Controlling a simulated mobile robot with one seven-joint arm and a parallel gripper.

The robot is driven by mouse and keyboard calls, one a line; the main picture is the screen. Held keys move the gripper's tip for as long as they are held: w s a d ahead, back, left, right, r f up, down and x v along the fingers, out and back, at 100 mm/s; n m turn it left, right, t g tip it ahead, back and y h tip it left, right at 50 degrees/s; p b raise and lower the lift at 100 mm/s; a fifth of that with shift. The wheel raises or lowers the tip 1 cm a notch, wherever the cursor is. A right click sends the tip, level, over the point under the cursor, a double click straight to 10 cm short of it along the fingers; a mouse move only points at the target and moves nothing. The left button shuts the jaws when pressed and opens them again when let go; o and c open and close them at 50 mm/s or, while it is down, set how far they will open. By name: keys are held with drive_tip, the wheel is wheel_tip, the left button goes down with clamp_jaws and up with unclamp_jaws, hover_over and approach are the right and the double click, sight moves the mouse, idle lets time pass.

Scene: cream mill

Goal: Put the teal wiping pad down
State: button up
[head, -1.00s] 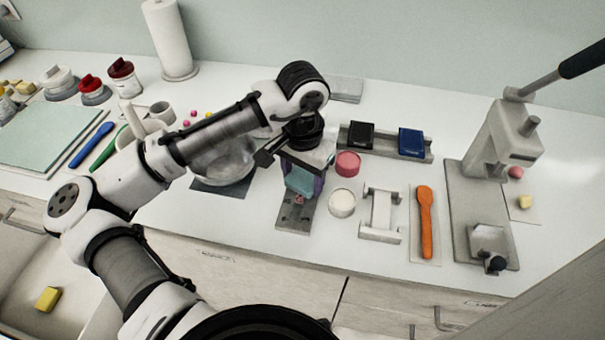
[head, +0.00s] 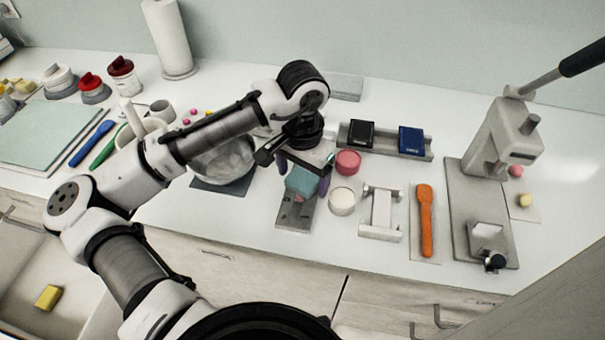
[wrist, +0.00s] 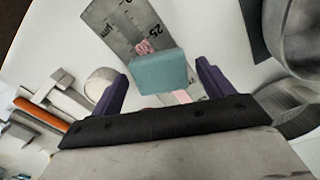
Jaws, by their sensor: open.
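The teal wiping pad (head: 301,181) rests over the grey gauge plate (head: 297,215) on the white counter. It also shows in the wrist view (wrist: 158,72), lying across the plate, which bears printed marks and a pink smear (wrist: 145,47). My gripper (head: 302,172) is above the pad, with its purple fingers (wrist: 158,84) apart on either side and a visible gap at each side of the pad. Whether the pad lies flat on the plate is hard to tell.
A pink jar (head: 347,162) and a white-topped jar (head: 342,201) stand close on the right. A metal bowl (head: 222,160) stands close on the left. Farther right are a grey stand (head: 380,212), an orange spatula (head: 426,220) and a lever press (head: 503,140).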

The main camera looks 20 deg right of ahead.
sight(303, 179)
wheel_tip(303, 179, up, 12)
drive_tip(key=shift+b, duration=0.45)
